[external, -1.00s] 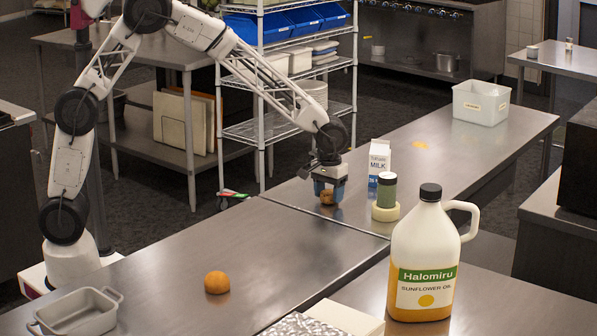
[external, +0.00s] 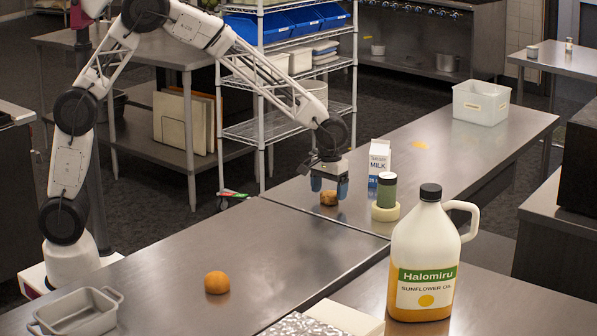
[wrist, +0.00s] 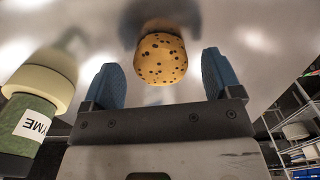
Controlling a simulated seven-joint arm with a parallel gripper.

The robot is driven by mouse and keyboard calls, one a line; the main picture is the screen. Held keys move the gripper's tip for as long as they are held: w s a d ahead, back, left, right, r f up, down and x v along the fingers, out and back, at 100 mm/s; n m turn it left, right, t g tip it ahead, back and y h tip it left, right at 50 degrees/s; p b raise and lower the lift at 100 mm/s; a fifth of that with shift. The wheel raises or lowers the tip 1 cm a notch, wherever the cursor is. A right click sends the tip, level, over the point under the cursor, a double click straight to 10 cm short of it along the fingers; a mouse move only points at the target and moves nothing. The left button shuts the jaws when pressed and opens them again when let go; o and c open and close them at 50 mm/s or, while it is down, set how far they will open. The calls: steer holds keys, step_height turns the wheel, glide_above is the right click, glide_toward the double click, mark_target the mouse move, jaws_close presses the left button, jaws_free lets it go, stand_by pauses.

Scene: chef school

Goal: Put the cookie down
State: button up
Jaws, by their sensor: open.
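The cookie (external: 328,198) is round and golden brown with dark chips, and it rests on the steel table. In the wrist view the cookie (wrist: 161,59) lies ahead of and between the two blue fingers, with a gap on each side. My gripper (external: 329,184) is open and empty, just above the cookie in the external view. In the wrist view my gripper (wrist: 161,75) shows both fingers spread apart.
An orange ball-like item (external: 217,283), an oil jug (external: 424,260), a grey pan (external: 78,313) and a white bin (external: 481,103) are farther off.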

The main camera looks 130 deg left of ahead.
mark_target(329, 194)
step_height(329, 194, up, 11)
stand_by(0.5)
steer(key=shift+f, duration=0.1)
stand_by(0.4)
stand_by(0.3)
steer(key=s+d+r+m, duration=0.1)
steer(key=d+r+m, duration=0.2)
steer(key=d, duration=0.8)
steer(key=s+d+r+m+t, duration=0.15)
steer(key=d+r, duration=0.25)
steer(key=d, duration=0.7)
steer(key=s+d+r+m, duration=0.1)
steer(key=d+r+m, duration=0.25)
steer(key=d, duration=0.75)
steer(key=s+d+f+m, duration=0.2)
steer(key=s+d+m, duration=0.3)
steer(key=s+d, duration=0.6)
steer(key=s+d+f+m+t, duration=0.1)
steer(key=s+d+m, duration=0.4)
steer(key=s+d, duration=0.6)
steer(key=shift+d+f, duration=0.5)
steer(key=shift+d, duration=0.85)
